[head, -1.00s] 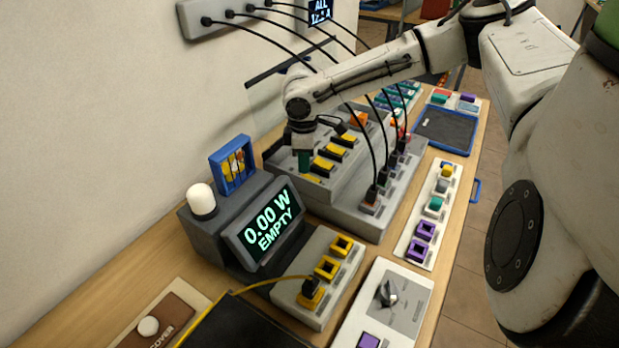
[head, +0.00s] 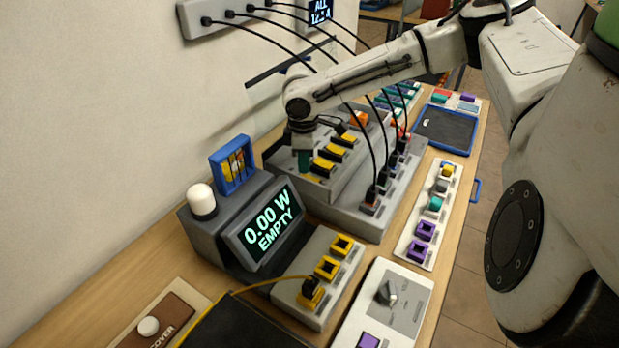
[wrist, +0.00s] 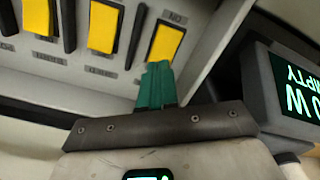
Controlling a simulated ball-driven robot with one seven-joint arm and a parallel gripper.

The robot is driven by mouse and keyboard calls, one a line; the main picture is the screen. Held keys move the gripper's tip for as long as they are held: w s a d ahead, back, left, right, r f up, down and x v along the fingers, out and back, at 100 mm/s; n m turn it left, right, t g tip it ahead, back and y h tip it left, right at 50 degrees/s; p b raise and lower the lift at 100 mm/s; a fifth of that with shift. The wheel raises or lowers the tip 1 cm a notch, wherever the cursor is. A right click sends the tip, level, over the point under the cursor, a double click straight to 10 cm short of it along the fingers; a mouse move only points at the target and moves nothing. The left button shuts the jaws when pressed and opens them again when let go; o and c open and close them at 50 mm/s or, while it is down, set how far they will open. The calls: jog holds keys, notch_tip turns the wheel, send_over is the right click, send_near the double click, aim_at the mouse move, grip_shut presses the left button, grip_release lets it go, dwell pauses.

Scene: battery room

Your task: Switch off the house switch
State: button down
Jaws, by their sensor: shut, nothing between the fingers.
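A grey switch panel (head: 330,190) stands on the bench, with a row of yellow rocker switches (head: 334,153) on its sloping top. In the wrist view, several yellow rockers show, with small labels beneath that I cannot read well; which one is the house switch I cannot tell. My gripper (head: 305,161), with teal fingers, is at the near end of the row. In the wrist view, its shut, empty fingertips (wrist: 158,72) are at the lower edge of the end rocker (wrist: 167,43), beside a mark like "ON" seen inverted. Whether they touch it is unclear.
A display (head: 265,225) reading "0.00 W EMPTY" stands close beside the panel, with a white lamp (head: 202,200) behind it. Black cables (head: 368,150) hang over the panel from a wall strip. A blue-edged tray (head: 443,130) lies farther back.

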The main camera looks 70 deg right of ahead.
jog(key=shift+f+b, duration=0.4)
jog(key=shift+f, duration=0.55)
dwell(0.7)
jog(key=shift+r, duration=0.15)
notch_tip(320, 180, up, 7)
jog(key=p, duration=0.7)
dwell(0.8)
